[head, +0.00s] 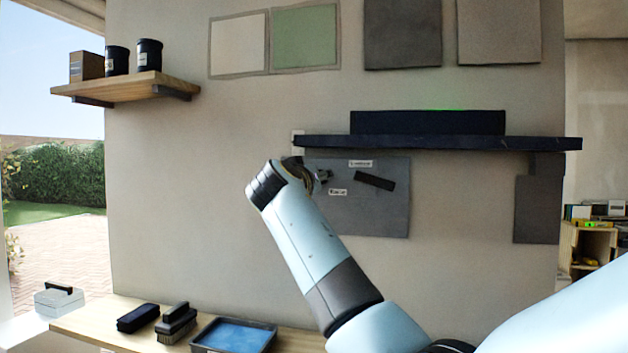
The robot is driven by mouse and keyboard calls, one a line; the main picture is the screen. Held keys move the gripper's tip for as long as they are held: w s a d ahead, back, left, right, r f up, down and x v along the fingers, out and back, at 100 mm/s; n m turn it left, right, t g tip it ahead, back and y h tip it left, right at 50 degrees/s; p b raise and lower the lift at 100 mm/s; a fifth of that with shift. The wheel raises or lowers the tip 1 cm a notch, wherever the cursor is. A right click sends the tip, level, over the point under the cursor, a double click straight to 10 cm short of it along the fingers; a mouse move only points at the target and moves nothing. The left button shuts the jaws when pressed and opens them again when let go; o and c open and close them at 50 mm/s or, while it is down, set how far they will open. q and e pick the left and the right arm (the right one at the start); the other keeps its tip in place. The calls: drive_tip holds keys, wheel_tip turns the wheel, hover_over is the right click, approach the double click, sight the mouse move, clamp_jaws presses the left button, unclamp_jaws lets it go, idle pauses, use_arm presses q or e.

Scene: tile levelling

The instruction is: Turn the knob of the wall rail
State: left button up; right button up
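The wall rail (470,143) is a long dark bar running across the wall, nearly level. A pale plate (297,136) shows at its left end. I cannot make out a knob for certain; my gripper may hide it. My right gripper (322,176) is just below the rail's left end, in front of the upper left of a grey panel (385,215). It is small and partly hidden by its own wrist, so I cannot tell whether it is open or touching anything. My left gripper is not in view.
A long dark block (428,122) with a faint green glow above it sits on the rail. A dark bar (375,181) and two white labels are on the panel. A wooden shelf (130,86) holds jars. Below, a bench (95,325) carries brushes and a blue tray (235,336).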

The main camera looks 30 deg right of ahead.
drive_tip(key=shift+n+p, duration=1.25)
drive_tip(key=shift+n, duration=2.25)
drive_tip(key=shift+f, duration=0.1)
drive_tip(key=o, duration=1.2)
drive_tip(key=shift+a, duration=0.1)
drive_tip(key=v, duration=0.7)
drive_tip(key=shift+s+a, duration=0.15)
drive_tip(key=shift+a, duration=0.05)
